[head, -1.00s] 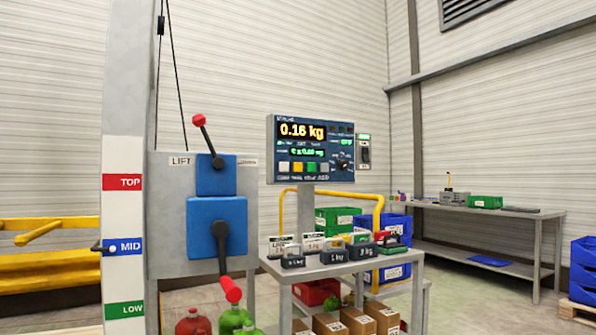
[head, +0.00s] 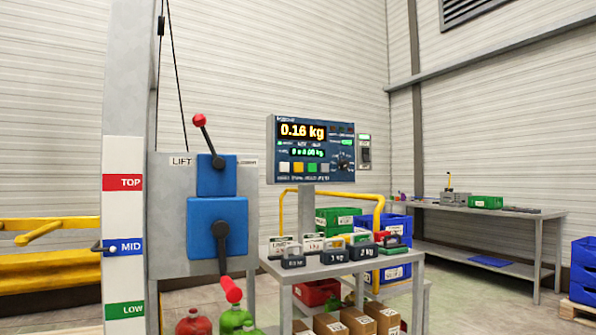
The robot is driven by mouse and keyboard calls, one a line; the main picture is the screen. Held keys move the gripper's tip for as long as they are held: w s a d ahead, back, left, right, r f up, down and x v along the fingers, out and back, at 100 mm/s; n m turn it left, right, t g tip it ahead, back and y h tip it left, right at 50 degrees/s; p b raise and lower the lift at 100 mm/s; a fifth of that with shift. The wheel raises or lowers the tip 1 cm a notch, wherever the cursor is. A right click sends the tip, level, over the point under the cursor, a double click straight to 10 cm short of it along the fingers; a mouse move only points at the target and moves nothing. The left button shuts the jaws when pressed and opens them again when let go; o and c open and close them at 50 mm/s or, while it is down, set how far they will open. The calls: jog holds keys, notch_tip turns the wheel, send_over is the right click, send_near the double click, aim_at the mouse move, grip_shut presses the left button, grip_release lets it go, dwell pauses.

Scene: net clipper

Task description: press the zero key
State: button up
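The scale's indicator panel (head: 311,149) stands on a post behind the small table in the head view. Its display (head: 302,130) reads 0.16 kg in orange, with a smaller green line under it. A row of keys sits below: a white key (head: 284,167), a yellow key (head: 298,168), a green key (head: 311,168) and a further one at the right. The key labels are too small to read, so I cannot tell which is zero. My gripper is not in view.
A lift box with red-knobbed levers (head: 217,226) stands left of the panel. Several weights (head: 333,256) sit on the small table (head: 330,271) below it. Gas bottles (head: 234,320) stand at the front. A workbench (head: 488,213) is at the right; floor before it is clear.

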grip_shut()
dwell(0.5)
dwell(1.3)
